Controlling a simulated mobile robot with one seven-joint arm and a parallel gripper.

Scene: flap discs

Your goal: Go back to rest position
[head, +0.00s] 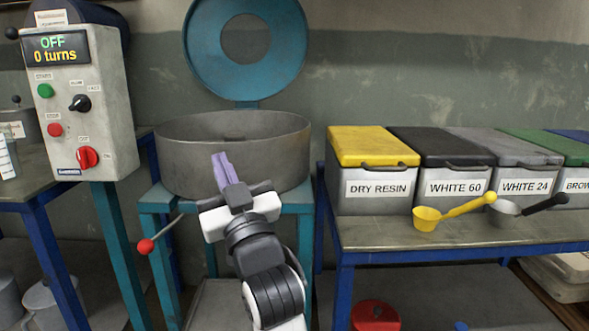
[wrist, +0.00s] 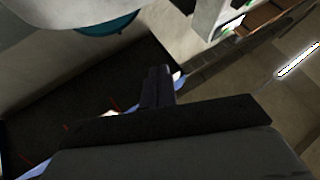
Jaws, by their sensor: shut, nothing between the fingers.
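My gripper (head: 221,172) is in front of the round grey metal drum (head: 175,150) in the head view, with its fingers pointing up. The purple fingers are together, with nothing between them. In the wrist view my gripper (wrist: 158,72) shows as dark, closed fingers in the middle. I cannot tell from the head view how far the fingers are from the drum wall.
A teal lid (head: 205,60) stands open behind the drum. A control box (head: 75,110) reading "OFF 0 turns" is at left. A lever with a red knob (head: 146,246) is left of my arm. At right, a bench (head: 375,238) holds lidded bins (head: 374,147), a yellow scoop (head: 428,214) and a black-handled scoop (head: 505,208).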

